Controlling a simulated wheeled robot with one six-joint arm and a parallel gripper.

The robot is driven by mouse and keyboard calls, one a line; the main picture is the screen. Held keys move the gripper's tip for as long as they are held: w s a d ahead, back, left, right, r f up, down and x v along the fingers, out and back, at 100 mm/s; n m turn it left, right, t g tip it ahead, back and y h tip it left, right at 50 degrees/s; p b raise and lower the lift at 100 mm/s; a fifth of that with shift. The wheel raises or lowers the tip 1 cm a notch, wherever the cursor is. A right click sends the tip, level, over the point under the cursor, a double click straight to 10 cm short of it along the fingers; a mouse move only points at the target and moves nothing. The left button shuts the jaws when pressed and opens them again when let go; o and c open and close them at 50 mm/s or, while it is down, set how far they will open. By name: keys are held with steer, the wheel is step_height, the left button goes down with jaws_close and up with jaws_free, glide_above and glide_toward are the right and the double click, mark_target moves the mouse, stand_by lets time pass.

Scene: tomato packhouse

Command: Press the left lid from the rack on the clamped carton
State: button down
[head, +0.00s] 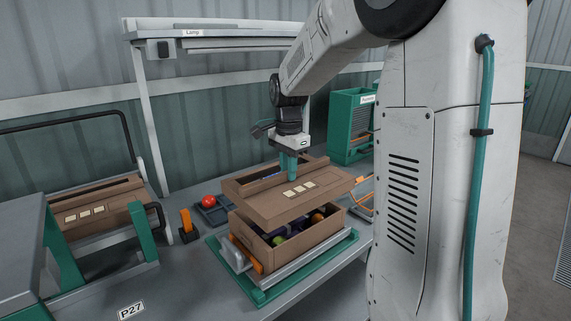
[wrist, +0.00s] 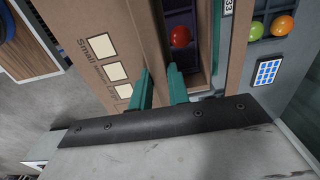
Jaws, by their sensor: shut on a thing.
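My gripper (head: 291,176) is shut on a brown cardboard lid (head: 322,186) with three pale squares on top. In the wrist view its teal fingers (wrist: 161,88) stand at the lid (wrist: 88,22), beside the squares and an opening with a red tomato below. The lid is over the open carton (head: 308,239), with a gap showing along the front and right. Contact at the hidden back cannot be told. Green, purple and orange produce shows inside the carton. The carton sits on a green-edged clamp base (head: 262,297) with an orange clamp part (head: 245,253) at its left.
At the left, the rack (head: 147,233) holds another brown lid (head: 112,209) with pale squares. A red ball-like item (head: 209,201) on a small tray and an orange-handled item (head: 187,222) stand between rack and carton. A green cabinet (head: 344,125) stands behind. A lamp frame (head: 148,118) rises at the back.

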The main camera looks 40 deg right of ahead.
steer(key=shift+a+f, duration=0.1)
steer(key=shift+f, duration=2.5)
steer(key=shift+a, duration=0.2)
steer(key=shift+f, duration=2.1)
steer(key=c, duration=1.3)
jaws_free()
steer(key=shift+c, duration=1.4)
steer(key=shift+r, duration=4.05)
